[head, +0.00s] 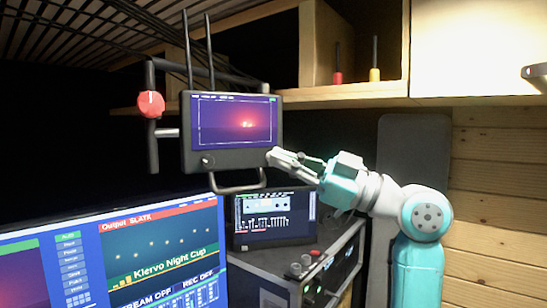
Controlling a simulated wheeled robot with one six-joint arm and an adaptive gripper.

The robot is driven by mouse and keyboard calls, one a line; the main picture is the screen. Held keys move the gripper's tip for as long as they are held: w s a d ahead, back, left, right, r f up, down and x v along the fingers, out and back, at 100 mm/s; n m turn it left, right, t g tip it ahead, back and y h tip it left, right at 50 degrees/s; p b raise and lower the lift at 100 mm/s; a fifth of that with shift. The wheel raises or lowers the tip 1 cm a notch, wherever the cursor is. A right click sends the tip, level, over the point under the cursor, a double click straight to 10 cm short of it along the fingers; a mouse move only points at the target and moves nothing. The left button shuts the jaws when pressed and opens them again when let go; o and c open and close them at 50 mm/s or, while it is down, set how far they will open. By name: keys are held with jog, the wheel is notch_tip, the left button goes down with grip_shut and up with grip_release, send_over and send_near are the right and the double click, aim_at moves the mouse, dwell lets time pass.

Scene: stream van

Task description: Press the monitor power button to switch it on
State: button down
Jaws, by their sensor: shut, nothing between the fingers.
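The monitor (189,151) is a black box with two antennas on top, held on a bracket at the centre left. Its screen (236,121) is lit and shows a pink and purple sunset picture with white frame lines and small text along the top. My gripper (273,157) is shut and empty, its fingertips at the lower right corner of the monitor's front. The fingertips overlap that corner and appear to touch it. Any power button there is hidden behind them. A small round knob (207,161) shows at the monitor's lower left.
A red knob (151,104) sits on the bracket at left. A large lit display (120,260) fills the lower left. A smaller screen (275,214) stands on a dark equipment case (262,265) below the monitor. A wooden shelf (440,101) runs above my arm.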

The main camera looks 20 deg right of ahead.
jog(key=shift+s, duration=0.15)
jog(key=s+d, duration=0.1)
jog(key=s, duration=0.5)
dwell(0.5)
dwell(0.3)
